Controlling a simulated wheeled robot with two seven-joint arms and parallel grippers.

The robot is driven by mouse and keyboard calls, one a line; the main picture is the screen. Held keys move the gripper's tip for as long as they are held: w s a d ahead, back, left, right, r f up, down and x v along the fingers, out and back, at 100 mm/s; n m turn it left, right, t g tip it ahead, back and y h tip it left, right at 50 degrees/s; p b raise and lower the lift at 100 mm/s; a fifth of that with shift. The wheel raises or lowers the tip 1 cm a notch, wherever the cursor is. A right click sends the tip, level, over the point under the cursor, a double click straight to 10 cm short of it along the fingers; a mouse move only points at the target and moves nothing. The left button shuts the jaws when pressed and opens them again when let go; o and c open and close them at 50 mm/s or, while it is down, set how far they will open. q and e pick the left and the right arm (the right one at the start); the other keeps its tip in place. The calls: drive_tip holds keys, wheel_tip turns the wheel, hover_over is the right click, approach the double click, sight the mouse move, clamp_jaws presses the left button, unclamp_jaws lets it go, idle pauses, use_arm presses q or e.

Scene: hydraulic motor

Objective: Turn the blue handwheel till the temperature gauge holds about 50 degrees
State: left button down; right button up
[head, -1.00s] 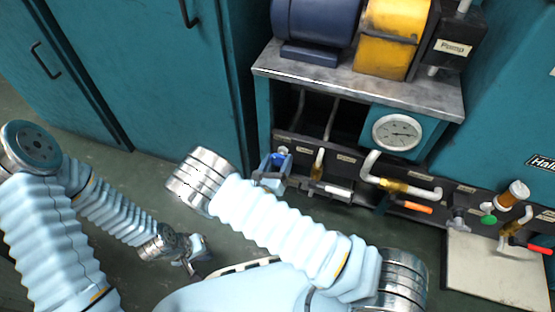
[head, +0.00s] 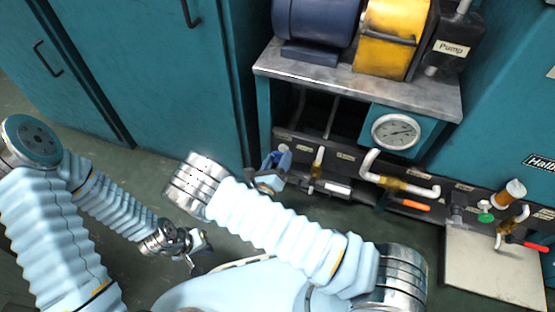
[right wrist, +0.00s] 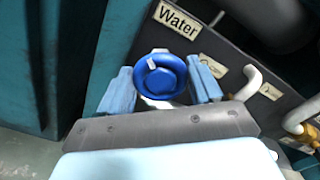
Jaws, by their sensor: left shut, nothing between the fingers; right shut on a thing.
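The blue handwheel (right wrist: 160,76) sits under the "Water" label in the right wrist view. My right gripper (right wrist: 161,88) has one finger on each side of it and is shut on it. In the head view my right gripper (head: 270,178) is at the left end of the dark pipe panel, and the wheel is mostly hidden there. The round white temperature gauge (head: 396,132) is on the teal box under the bench top. Its needle points right and slightly up; its figures are too small to read. My left gripper (head: 197,262) is shut and empty, low over the floor.
The metal bench (head: 350,82) carries a blue motor and a yellow unit beside the pump. White pipes and valves with orange (head: 416,207) and red handles line the panel (head: 470,192) to the right. Teal cabinets (head: 170,80) stand at left; the floor before them is clear.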

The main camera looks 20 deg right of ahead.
drive_tip(key=o, duration=1.1)
drive_tip(key=shift+c, duration=0.2)
drive_tip(key=v, duration=1.4)
drive_tip(key=shift+w, duration=0.1)
